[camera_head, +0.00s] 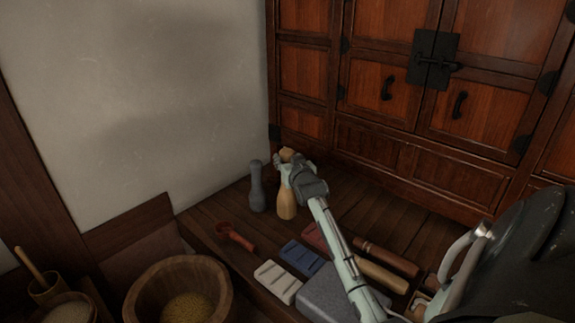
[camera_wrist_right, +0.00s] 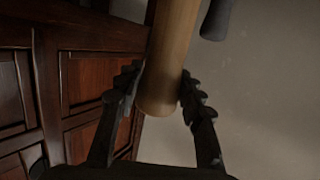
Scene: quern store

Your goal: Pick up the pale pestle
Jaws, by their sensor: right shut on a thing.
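The pale pestle (camera_head: 286,206) is upright above the wooden shelf, with its wide end down. I cannot tell whether its base touches the boards. My right gripper (camera_head: 286,166) is shut on its narrow upper part, just below the top end. In the right wrist view the pale pestle (camera_wrist_right: 168,62) runs between the two dark fingers of my right gripper (camera_wrist_right: 160,88), one on each side. A grey pestle (camera_head: 257,187) stands just to its left, apart from it; part of it also shows in the right wrist view (camera_wrist_right: 216,18). My left gripper is out of view.
A red scoop (camera_head: 234,236), a blue block (camera_head: 302,258), a whitish block (camera_head: 278,281) and a grey block (camera_head: 328,292) lie nearer on the shelf. A brown roller (camera_head: 386,257) lies to the right. A wooden cabinet (camera_head: 390,95) stands behind. A wooden bowl (camera_head: 222,286) holds grain.

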